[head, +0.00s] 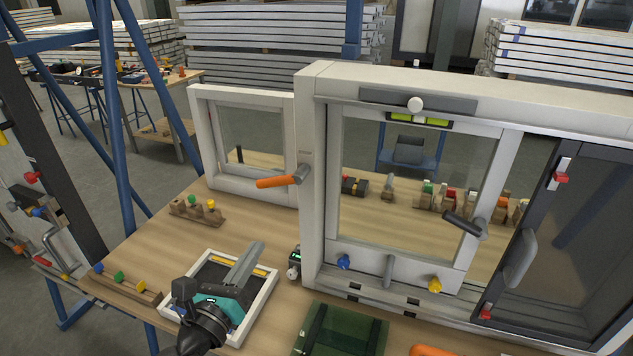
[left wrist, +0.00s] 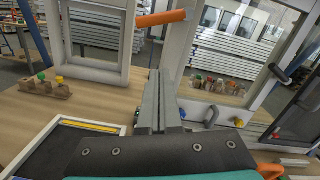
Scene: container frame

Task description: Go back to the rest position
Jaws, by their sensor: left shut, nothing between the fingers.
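My left gripper (head: 247,262) shows in the head view at the lower left, above a white-framed tray (head: 262,296) on the wooden table. Its two grey fingers are together with nothing between them. In the left wrist view the closed fingers (left wrist: 158,92) point forward over the table. They are apart from the window frame (head: 312,150) and its orange handle (head: 277,182). The orange handle also shows in the left wrist view (left wrist: 160,18). My right gripper does not show in either view.
The large white frame stands across the table with a dark sliding panel (head: 570,230) at right. A green case (head: 345,330) lies at the front. Wooden blocks with coloured knobs (head: 197,210) stand at left. A small dark device (head: 294,262) sits beside the frame.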

